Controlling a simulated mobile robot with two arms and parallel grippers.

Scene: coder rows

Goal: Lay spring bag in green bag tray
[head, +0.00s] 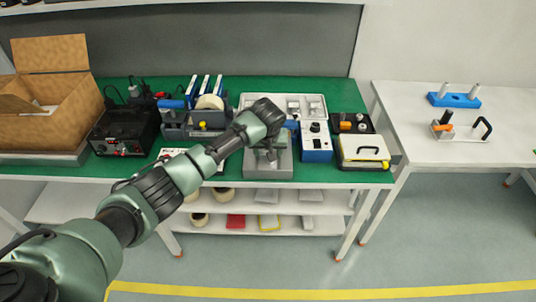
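My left arm reaches in from the lower left. Its gripper (268,152) points down over a grey open box (282,170) on the green-topped bench. The fingers are small and partly hidden by the wrist, so I cannot tell whether they are open or hold anything. I cannot pick out a spring bag or a green bag tray for certain. A pale tray (318,98) with small packets in its compartments lies behind the wrist, partly covered by it. My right gripper is not in view.
A blue-fronted device (316,150) and a cream case (363,152) stand to the right of the box. A black power unit (124,132) and cardboard box (60,95) stand left. Red (235,221) and yellow-rimmed (269,223) trays lie on the lower shelf. A white side table (415,150) is at right.

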